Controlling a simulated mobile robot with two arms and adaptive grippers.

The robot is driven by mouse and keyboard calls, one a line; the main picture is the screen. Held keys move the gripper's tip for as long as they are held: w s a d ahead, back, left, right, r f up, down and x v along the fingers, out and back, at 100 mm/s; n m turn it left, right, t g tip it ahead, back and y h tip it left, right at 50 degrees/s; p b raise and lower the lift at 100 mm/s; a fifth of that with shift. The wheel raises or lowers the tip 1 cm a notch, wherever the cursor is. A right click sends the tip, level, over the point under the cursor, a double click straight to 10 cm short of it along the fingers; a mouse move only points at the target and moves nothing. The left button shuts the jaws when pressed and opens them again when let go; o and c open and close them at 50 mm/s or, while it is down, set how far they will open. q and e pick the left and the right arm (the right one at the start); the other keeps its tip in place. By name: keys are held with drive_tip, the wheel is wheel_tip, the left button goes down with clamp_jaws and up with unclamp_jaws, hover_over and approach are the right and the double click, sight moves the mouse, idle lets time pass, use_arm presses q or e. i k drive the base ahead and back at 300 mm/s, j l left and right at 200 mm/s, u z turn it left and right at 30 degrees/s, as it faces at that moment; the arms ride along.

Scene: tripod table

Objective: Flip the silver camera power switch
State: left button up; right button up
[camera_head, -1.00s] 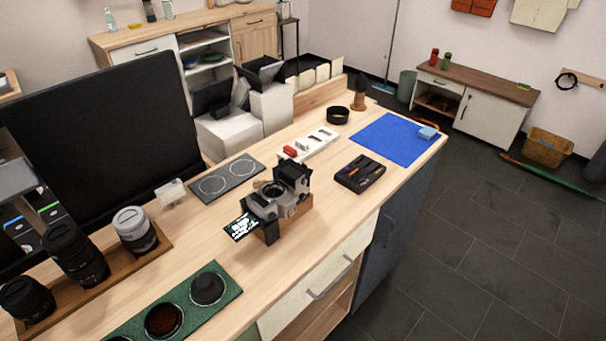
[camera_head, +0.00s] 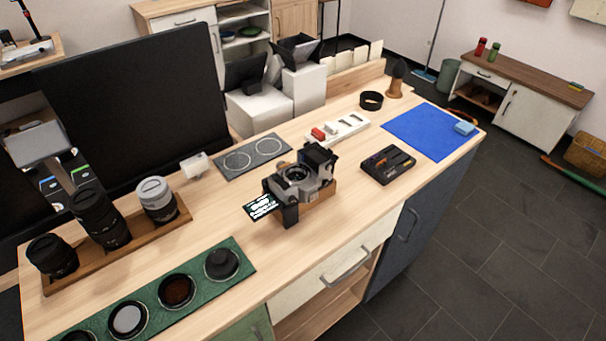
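The silver camera (camera_head: 300,174) sits on a small wooden block (camera_head: 322,196) near the middle of the table. It has dark parts on top and at its side, and a round opening faces up. A lit screen with pale text (camera_head: 260,207) sticks out at its left. The power switch is too small to make out. Neither of my grippers is in view, and nothing touches the camera.
Lenses stand in a wooden tray (camera_head: 174,224) at left; a green filter mat (camera_head: 238,262) lies in front. A grey two-ring pad (camera_head: 276,144), black case (camera_head: 387,165) and blue mat (camera_head: 412,120) surround the camera. Bare wood (camera_head: 215,210) lies left of it.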

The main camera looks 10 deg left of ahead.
sight(335, 157)
drive_tip(key=l+z, duration=0.15)
drive_tip(key=l, duration=1.6)
